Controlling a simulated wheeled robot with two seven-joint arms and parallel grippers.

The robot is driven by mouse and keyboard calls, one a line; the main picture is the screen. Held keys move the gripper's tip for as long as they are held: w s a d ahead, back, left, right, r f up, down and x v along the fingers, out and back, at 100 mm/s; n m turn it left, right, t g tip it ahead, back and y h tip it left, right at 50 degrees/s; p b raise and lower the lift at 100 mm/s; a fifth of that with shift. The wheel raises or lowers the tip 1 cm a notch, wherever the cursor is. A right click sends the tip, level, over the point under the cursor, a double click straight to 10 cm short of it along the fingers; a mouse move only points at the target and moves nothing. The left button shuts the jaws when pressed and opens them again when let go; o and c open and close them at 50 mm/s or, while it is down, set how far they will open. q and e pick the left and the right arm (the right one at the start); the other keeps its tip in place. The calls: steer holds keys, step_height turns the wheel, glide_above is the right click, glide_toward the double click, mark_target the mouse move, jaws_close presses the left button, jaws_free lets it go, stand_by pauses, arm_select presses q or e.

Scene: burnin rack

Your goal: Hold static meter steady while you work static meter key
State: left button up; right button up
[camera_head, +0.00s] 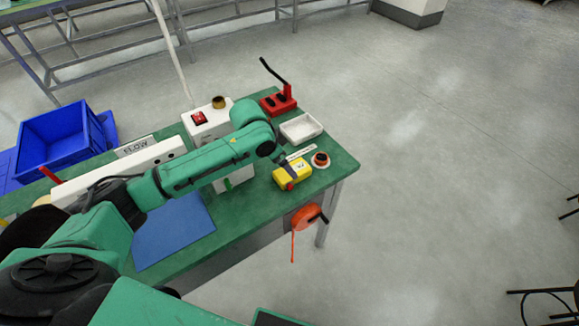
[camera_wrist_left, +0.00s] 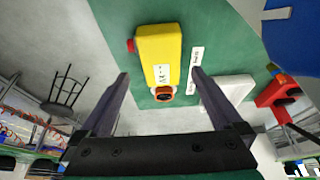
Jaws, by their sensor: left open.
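The static meter looks to be the yellow box (camera_head: 292,174) on the green table's right end, with a small white label. It shows in the left wrist view (camera_wrist_left: 158,52) too. A red button (camera_wrist_left: 131,45), apparently its key, sticks out from one long side; it faces the table's front edge in the head view (camera_head: 290,186). My left gripper (camera_wrist_left: 160,74) is open and empty. Its fingers point toward the meter, one on each side in the picture; I see no contact. In the head view my left arm hides most of that gripper. My right gripper is out of view.
A red-and-dark round piece (camera_head: 320,160) lies near the meter's end. A white tray (camera_head: 301,128) and a red stand with a black lever (camera_head: 278,103) stand behind. An orange reel (camera_head: 305,217) hangs at the table's front edge. A blue mat (camera_head: 172,232) lies left.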

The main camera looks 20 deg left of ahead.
mark_target(303, 170)
arm_select(q)
steer(key=x, duration=0.5)
steer(key=shift+w+d+f, duration=0.1)
steer(key=shift+w+f, duration=0.15)
steer(key=shift+f, duration=0.1)
steer(key=shift+d+f, duration=0.1)
steer(key=shift+f, duration=0.25)
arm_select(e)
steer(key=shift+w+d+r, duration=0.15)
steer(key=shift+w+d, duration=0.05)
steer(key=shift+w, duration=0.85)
arm_select(q)
steer(key=c, duration=1.4)
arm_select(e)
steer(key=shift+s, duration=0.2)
arm_select(q)
steer(key=shift+w, duration=0.1)
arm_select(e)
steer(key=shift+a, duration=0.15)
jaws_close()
